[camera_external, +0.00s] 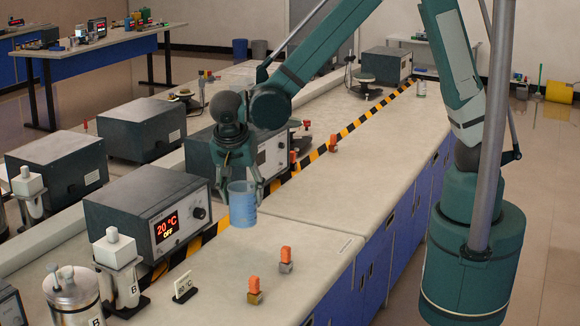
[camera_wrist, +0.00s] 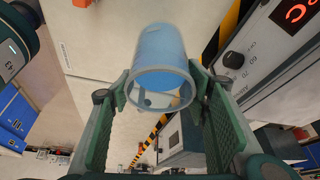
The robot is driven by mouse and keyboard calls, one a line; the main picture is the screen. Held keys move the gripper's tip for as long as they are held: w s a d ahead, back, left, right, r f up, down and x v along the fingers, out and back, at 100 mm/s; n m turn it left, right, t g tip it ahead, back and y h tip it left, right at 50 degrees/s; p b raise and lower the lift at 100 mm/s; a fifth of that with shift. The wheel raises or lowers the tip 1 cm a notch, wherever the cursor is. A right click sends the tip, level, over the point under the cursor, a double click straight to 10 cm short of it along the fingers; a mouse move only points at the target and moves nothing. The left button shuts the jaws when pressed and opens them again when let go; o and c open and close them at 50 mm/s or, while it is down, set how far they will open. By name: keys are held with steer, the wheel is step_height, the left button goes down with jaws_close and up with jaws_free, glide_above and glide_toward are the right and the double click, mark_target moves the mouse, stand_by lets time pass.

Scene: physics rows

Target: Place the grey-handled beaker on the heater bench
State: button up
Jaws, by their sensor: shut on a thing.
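A blue, see-through beaker (camera_external: 243,205) hangs upright between the fingers of my gripper (camera_external: 242,190). It also fills the middle of the wrist view (camera_wrist: 162,50), with a finger on each side near its rim. My gripper is shut on it. No grey handle can be made out on it. The beaker appears to be above the pale bench top (camera_external: 310,215), in front of a heater box (camera_external: 150,215) whose red display reads 20 °C OFF. Whether its base touches the bench is unclear.
Two orange-topped blocks (camera_external: 286,259) (camera_external: 254,290) stand at the front of the bench. A small sign (camera_external: 185,287), a metal pot (camera_external: 75,296) and a white-topped canister (camera_external: 118,262) stand at the left. A striped strip (camera_external: 345,133) runs along the bench. The right bench surface is mostly clear.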

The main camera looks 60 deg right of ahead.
mark_target(241, 218)
steer(key=shift+s+a+f, duration=0.1)
steer(key=shift+s+a, duration=0.1)
steer(key=shift+a, duration=0.45)
steer(key=shift+s+a, duration=0.2)
steer(key=shift+a, duration=0.45)
steer(key=shift+f, duration=0.1)
steer(key=shift+f, duration=3.05)
steer(key=shift+f+b, duration=0.35)
steer(key=shift+f, duration=1.5)
steer(key=shift+f, duration=0.2)
steer(key=o, duration=1.1)
steer(key=shift+r, duration=0.25)
